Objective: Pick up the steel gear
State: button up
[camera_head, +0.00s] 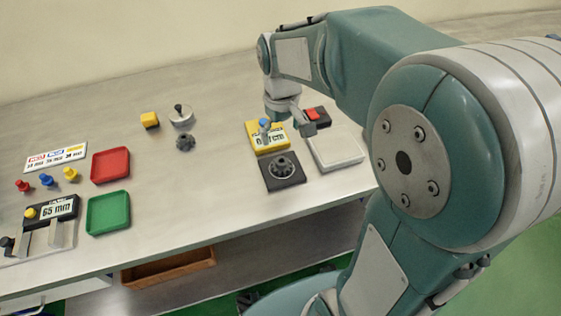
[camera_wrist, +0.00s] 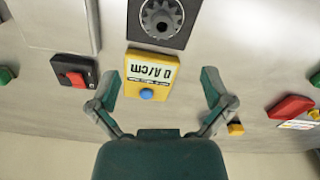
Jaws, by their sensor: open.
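A grey toothed gear (camera_head: 282,166) sits on a square black base (camera_head: 286,184) right of the table's middle. In the wrist view this gear (camera_wrist: 161,17) is at the top edge, partly cut off, on its base (camera_wrist: 137,36). A second, smaller dark gear-like piece (camera_head: 185,142) stands on the bare table to the left; I cannot tell its material. My gripper (camera_wrist: 158,80) is open and empty, fingers spread to either side of a yellow display box (camera_wrist: 151,78) in the wrist view. The gear on the base lies beyond the fingertips.
The yellow box (camera_head: 267,138) has a blue knob. A red switch (camera_head: 312,114) and a pale tray (camera_head: 336,149) are to its right. Table centre is clear.

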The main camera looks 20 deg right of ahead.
aim_at(281, 160)
jog(key=f, duration=0.9)
jog(key=shift+s+a+f, duration=0.1)
jog(key=shift+s+f, duration=0.2)
jog(key=c, duration=1.2)
